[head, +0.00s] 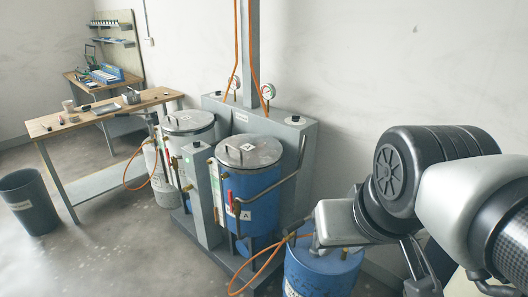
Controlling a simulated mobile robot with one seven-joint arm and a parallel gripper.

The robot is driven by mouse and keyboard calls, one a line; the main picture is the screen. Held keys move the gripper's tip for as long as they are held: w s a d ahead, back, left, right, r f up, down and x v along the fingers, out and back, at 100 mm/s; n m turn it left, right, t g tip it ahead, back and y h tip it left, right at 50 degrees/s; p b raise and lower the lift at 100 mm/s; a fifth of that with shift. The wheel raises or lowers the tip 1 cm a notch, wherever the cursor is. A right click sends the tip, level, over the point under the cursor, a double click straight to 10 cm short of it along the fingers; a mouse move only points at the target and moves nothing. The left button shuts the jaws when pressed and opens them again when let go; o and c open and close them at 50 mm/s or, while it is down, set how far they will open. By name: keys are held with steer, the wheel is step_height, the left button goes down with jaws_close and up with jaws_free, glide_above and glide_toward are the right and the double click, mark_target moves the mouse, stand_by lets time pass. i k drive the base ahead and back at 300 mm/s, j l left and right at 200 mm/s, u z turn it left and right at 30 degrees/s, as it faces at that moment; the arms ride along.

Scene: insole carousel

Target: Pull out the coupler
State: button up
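My gripper (318,246) is at the end of my arm at the lower right, just above the lid of a blue drum (318,275). Its grey body shows, but the fingers are too small and partly hidden to tell whether they are open or shut. An orange hose (268,262) runs up to the drum top beside my gripper. The coupler cannot be made out clearly; the hose end near my gripper is partly covered. I cannot tell whether my gripper touches anything there.
A blue tank (253,190) and another lidded tank (188,135) stand by a grey cabinet (308,150) with gauges. A wooden-topped table (110,108) and a dark bin (30,205) are at the left. The floor between bin and tanks is clear.

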mark_target(287, 239)
steer(key=l+u, duration=0.45)
steer(key=l, duration=0.45)
steer(key=i+l, duration=0.1)
steer(key=i, duration=0.4)
steer(key=k+l+z, duration=0.1)
steer(key=k+z, duration=0.15)
steer(key=k, duration=0.35)
steer(key=i+z, duration=0.1)
steer(key=z, duration=1.45)
steer(key=i+j, duration=0.1)
steer(key=j, duration=1.3)
steer(key=i+j+z, duration=0.1)
steer(key=j, duration=1.35)
